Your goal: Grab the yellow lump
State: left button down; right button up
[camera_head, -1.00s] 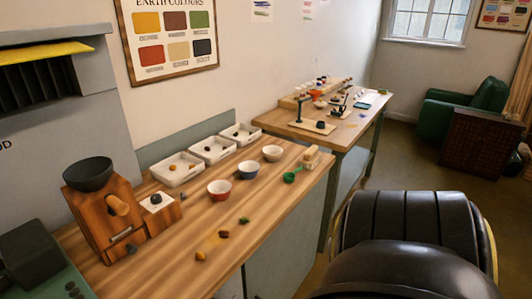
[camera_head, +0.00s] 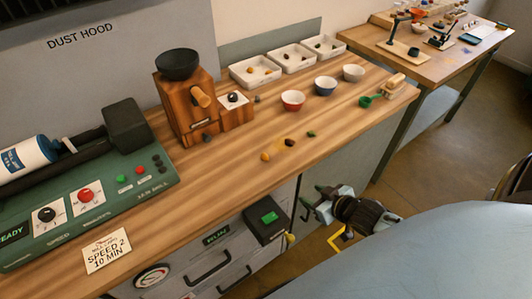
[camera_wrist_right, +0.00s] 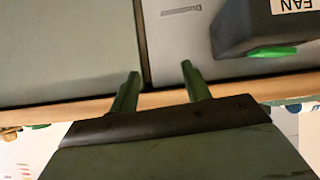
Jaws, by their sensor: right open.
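The yellow lump (camera_head: 265,157) lies on the wooden table top near its front edge in the head view. A dark brown lump (camera_head: 290,142) and a dark green lump (camera_head: 311,133) lie to its right and a little farther back. My right gripper (camera_head: 309,202) is in front of the table, below the level of its top, to the right of the yellow lump and apart from it. Its two green fingers are open and empty in the right wrist view (camera_wrist_right: 159,82), facing the cabinet front. My left gripper is not in view.
A wooden grinder (camera_head: 187,110) stands to the left, and a green mill (camera_head: 90,200) fills the near left. A dark fan box (camera_head: 265,222) juts from the cabinet near my right gripper.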

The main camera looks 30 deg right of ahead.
jog(key=n+t+y, duration=0.1)
jog(key=t+y, duration=0.1)
send_near(268, 161)
notch_tip(268, 161, up, 4)
jog(key=s, duration=0.3)
jog(key=x, duration=0.8)
jog(key=shift+w+r, duration=0.15)
jog(key=shift+r, duration=0.05)
jog(key=x, duration=0.3)
jog(key=b+x, duration=0.1)
jog(key=shift+w+d+f, duration=0.1)
jog(key=shift+d+f, duration=0.2)
jog(key=shift+f, duration=0.1)
jog(key=shift+w+a+f, duration=0.15)
jog(key=shift+w, duration=0.25)
grip_shut()
